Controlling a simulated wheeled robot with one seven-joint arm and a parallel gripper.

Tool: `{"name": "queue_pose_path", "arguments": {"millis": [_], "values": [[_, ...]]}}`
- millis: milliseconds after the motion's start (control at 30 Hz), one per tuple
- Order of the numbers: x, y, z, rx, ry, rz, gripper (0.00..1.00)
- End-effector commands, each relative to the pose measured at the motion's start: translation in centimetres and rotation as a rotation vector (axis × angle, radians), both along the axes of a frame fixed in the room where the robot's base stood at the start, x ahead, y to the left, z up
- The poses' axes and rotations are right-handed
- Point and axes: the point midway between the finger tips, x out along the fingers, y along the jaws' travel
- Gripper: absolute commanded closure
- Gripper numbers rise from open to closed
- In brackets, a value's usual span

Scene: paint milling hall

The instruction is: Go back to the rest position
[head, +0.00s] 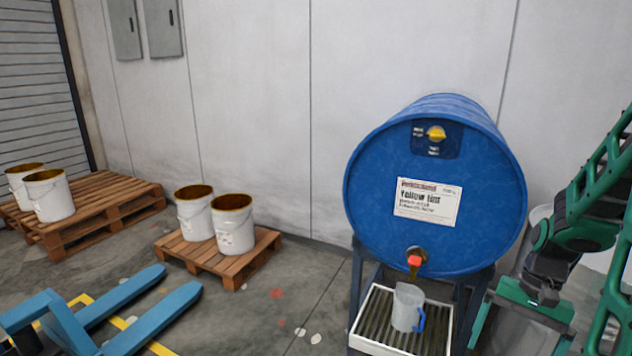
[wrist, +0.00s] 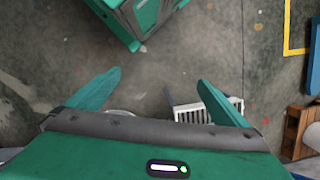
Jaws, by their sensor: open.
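My gripper (wrist: 159,78) is open, with nothing between its two green fingers in the wrist view. In the head view the green arm and gripper (head: 535,312) are at the right edge, to the right of the drum stand and apart from the jug. A translucent grey jug (head: 405,307) with a blue handle stands upright on the slatted drip tray (head: 375,335), under the drum's tap. I cannot tell what is in the jug. The tap (head: 414,261) has a red top. Part of the white slatted tray (wrist: 183,115) shows beyond the right finger in the wrist view.
A blue drum (head: 380,190) labelled yellow tint lies on a dark stand (head: 357,280) near the wall. White pails (head: 233,228) stand on wooden pallets (head: 262,250) at left. A blue pallet truck (head: 150,320) is in the left foreground. Floor between truck and stand is clear.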

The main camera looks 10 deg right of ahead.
Motion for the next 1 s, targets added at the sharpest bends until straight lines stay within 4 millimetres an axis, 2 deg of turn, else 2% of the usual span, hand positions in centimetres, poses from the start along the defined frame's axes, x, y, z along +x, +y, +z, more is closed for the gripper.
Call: {"name": "queue_pose_path", "arguments": {"millis": [33, 200, 500, 733, 1000], "values": [[-0.4, 0.4, 1.4, -0.026, -0.013, 0.031, 0.01], [-2.5, 1.6, 4.9, -0.092, -0.046, 0.116, 0.01], [-6.8, 3.8, 9.4, -0.160, -0.119, 0.249, 0.01], [-9.1, 4.9, 10.8, -0.172, -0.158, 0.306, 0.01], [-9.6, 5.1, 11.0, -0.172, -0.165, 0.317, 0.01]]}}
